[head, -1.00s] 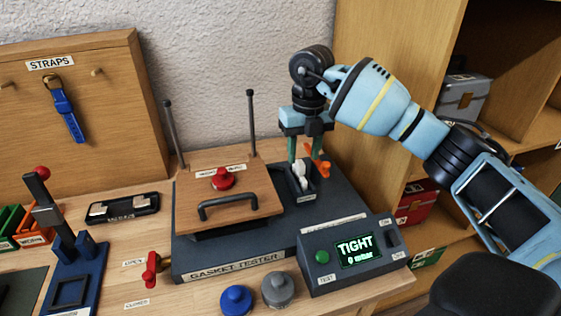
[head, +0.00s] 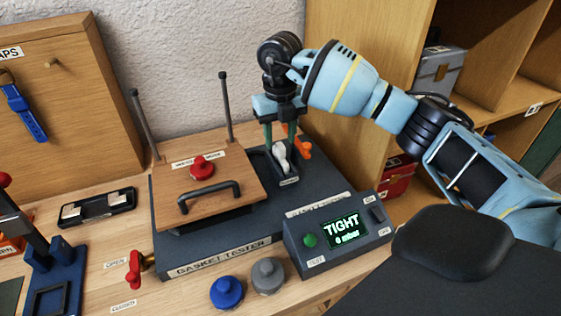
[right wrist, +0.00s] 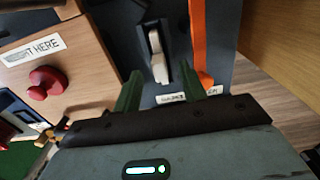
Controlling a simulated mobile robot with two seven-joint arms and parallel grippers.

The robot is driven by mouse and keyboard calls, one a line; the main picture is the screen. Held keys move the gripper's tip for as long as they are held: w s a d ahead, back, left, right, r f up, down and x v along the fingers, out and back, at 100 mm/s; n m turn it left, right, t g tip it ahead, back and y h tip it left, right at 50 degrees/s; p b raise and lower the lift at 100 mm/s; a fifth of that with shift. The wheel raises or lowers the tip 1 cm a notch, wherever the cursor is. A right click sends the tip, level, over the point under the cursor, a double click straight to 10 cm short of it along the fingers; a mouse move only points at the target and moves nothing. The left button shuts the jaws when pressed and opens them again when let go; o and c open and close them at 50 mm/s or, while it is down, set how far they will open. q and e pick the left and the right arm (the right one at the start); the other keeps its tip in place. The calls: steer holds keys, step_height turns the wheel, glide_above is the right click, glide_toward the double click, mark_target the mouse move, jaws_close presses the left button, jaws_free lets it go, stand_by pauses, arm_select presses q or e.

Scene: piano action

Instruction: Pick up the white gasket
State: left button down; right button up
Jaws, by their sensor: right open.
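The white gasket (head: 281,155) stands upright in a small dark holder (head: 289,182) at the right rear of the gasket tester. It looks like a pale, narrow shape in the right wrist view (right wrist: 158,58); whether more than one piece sits there I cannot tell. My right gripper (head: 284,140), with green fingers, points down at the holder. It is open and empty. In the right wrist view its fingers (right wrist: 164,78) lie on either side of the holder's near end, with the white piece between and beyond them. My left gripper is not in view.
The gasket tester (head: 230,265) has a wooden lid with a red knob (head: 202,168) left of the holder. An orange part (head: 304,148) stands close right of the holder. A display box (head: 345,235) reads TIGHT, 0 mbar. Blue (head: 227,291) and grey (head: 268,276) knobbed pieces sit in front.

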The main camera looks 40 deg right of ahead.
mark_target(280, 145)
step_height(280, 145, down, 4)
steer(key=shift+s, duration=0.15)
steer(key=shift+c, duration=0.3)
jaws_close()
